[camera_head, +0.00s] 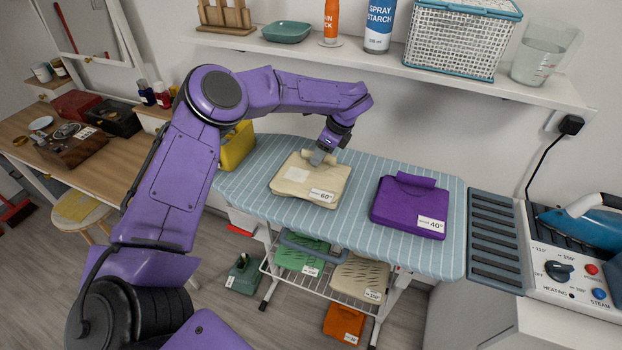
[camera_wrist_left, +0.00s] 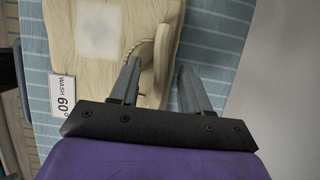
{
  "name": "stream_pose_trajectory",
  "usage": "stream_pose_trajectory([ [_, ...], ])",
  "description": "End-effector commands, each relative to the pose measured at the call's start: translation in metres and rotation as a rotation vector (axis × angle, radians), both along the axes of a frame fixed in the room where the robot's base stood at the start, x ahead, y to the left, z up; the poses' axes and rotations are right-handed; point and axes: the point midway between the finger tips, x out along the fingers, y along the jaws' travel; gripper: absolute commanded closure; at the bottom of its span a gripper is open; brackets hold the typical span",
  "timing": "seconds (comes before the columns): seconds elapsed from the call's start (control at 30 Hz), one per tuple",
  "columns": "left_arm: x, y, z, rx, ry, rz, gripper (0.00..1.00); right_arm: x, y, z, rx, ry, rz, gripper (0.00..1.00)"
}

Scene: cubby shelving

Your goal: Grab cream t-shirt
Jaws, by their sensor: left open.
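The cream t-shirt (camera_head: 310,180) lies folded on the blue striped ironing board, with a pale square patch on top and a tag reading 60. My left gripper (camera_head: 318,157) is at its far edge, pointing down. In the left wrist view the cream t-shirt (camera_wrist_left: 100,55) shows a raised fold near the fingers. The left gripper (camera_wrist_left: 158,75) is open there, one finger over the shirt and the other over the striped cover, with the shirt's edge fold between them. My right gripper is not in view.
A folded purple garment (camera_head: 408,205) tagged 40 lies to the right on the ironing board (camera_head: 260,205). A wall shelf (camera_head: 390,68) with bottles and a basket hangs above. A steam iron (camera_head: 585,222) stands at the right. Folded items rest on the rack below.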

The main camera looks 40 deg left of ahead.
Motion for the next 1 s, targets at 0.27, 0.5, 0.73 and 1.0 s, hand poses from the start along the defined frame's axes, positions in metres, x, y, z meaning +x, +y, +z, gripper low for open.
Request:
stream_pose_trajectory([
  [0.27, 0.0, 0.0, 0.0, 0.0, 0.0, 0.0, 1.0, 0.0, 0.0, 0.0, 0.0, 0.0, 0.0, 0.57],
  [0.5, 0.0, 0.0, 0.0, 0.0, -0.001, 0.0, 1.0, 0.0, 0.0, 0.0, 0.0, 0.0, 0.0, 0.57],
  [0.73, 0.0, 0.0, 0.004, 0.0, -0.001, -0.001, 1.0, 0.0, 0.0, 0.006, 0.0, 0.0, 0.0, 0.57],
  [1.0, 0.001, -0.001, 0.019, 0.0, -0.001, -0.002, 1.0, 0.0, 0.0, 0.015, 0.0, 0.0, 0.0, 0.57],
])
